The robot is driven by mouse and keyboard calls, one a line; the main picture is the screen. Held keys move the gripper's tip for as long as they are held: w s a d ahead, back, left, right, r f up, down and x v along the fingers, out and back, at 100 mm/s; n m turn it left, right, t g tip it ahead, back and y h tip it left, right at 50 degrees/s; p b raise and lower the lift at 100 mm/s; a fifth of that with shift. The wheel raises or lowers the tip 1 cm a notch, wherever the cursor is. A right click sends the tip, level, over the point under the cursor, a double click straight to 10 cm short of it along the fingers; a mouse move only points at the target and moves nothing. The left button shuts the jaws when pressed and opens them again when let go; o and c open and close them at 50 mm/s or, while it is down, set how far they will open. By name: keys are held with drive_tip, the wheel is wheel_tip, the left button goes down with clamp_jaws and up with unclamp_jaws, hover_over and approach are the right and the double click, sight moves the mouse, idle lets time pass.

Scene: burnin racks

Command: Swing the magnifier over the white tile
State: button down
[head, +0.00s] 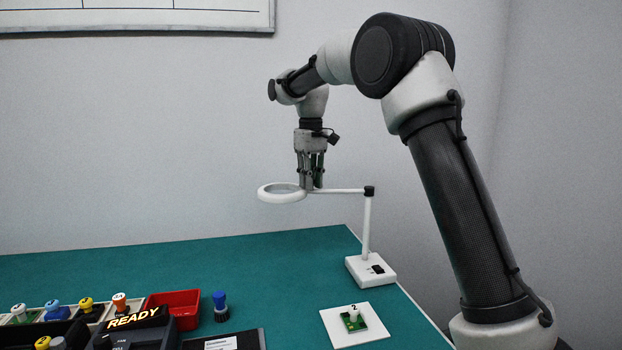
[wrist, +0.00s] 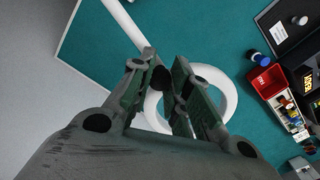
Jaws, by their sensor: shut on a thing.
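The magnifier's white ring (head: 283,193) is held out to the left on a thin arm from a post (head: 367,225) on a white base (head: 371,270) at the table's right edge. The ring also shows in the wrist view (wrist: 228,95). My gripper (head: 311,187) points down and is shut on the magnifier's arm close to the ring; in the wrist view its fingers (wrist: 160,75) straddle that arm. The white tile (head: 340,330) lies flat in front of the base, with a small green board and a white part marked 2 on it. The ring is left of the tile, not above it.
A blue-capped bottle (head: 220,306) stands beside a red bin (head: 176,306). Trays with several coloured-cap parts and a READY display (head: 134,318) fill the front left. A dark folder-like panel (head: 235,340) lies near the tile. The table's back middle is clear.

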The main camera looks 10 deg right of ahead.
drive_tip(key=s+d+n, duration=0.4)
drive_tip(key=s+n, duration=0.3)
drive_tip(key=s, duration=0.2)
drive_tip(key=s+d+n, duration=0.4)
drive_tip(key=s+n, duration=0.3)
drive_tip(key=s, duration=0.2)
drive_tip(key=shift+n, duration=0.4)
drive_tip(key=shift+s, duration=0.15)
drive_tip(key=c, duration=1.3)
unclamp_jaws()
wheel_tip(320, 180, up, 12)
